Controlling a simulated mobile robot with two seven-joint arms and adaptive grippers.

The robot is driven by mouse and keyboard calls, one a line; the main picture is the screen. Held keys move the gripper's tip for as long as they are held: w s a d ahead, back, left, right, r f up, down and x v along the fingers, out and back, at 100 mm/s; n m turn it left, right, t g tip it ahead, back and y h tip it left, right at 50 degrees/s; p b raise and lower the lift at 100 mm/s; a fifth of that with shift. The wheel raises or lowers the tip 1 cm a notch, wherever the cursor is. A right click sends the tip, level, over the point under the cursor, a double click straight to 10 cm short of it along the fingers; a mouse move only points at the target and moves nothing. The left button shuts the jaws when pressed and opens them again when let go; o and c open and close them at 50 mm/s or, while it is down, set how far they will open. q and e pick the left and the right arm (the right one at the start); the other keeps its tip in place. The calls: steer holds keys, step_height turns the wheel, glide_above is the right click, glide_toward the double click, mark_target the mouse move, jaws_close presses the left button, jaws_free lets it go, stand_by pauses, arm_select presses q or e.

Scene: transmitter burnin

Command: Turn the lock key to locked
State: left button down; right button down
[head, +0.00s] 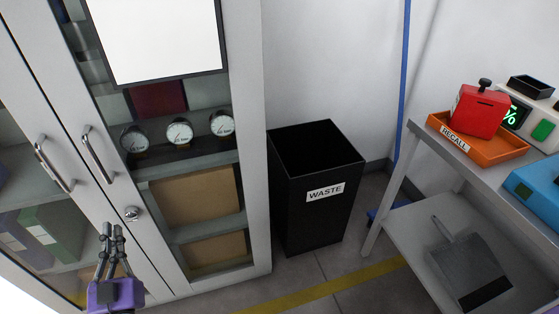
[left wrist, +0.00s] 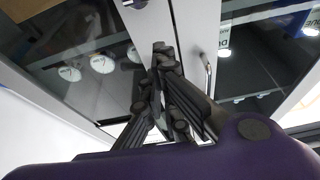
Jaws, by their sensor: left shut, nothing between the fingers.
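The cabinet lock (head: 131,213) is a small round silver piece on the right-hand glass door, below the handles. Its key is too small to make out, so I cannot tell which way it is turned. Part of the lock shows at the top edge of the left wrist view (left wrist: 133,3). My left gripper (head: 111,230) is purple with dark fingers, just below and left of the lock in the head view. Its fingers are shut and empty, apart from the lock. In the left wrist view the fingertips (left wrist: 163,48) meet in front of the door seam. My right gripper is out of view.
Two bar handles, left (head: 53,163) and right (head: 97,155), stick out above the lock. A black waste bin (head: 308,220) stands right of the cabinet. A grey table (head: 470,165) at the right holds an orange recall tray (head: 485,150) with a red device (head: 478,112).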

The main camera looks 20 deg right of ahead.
mark_target(132, 216)
arm_select(q)
steer(key=w+f+b, duration=0.1)
steer(key=w+f, duration=0.1)
steer(key=w, duration=0.4)
steer(key=shift+w, duration=0.1)
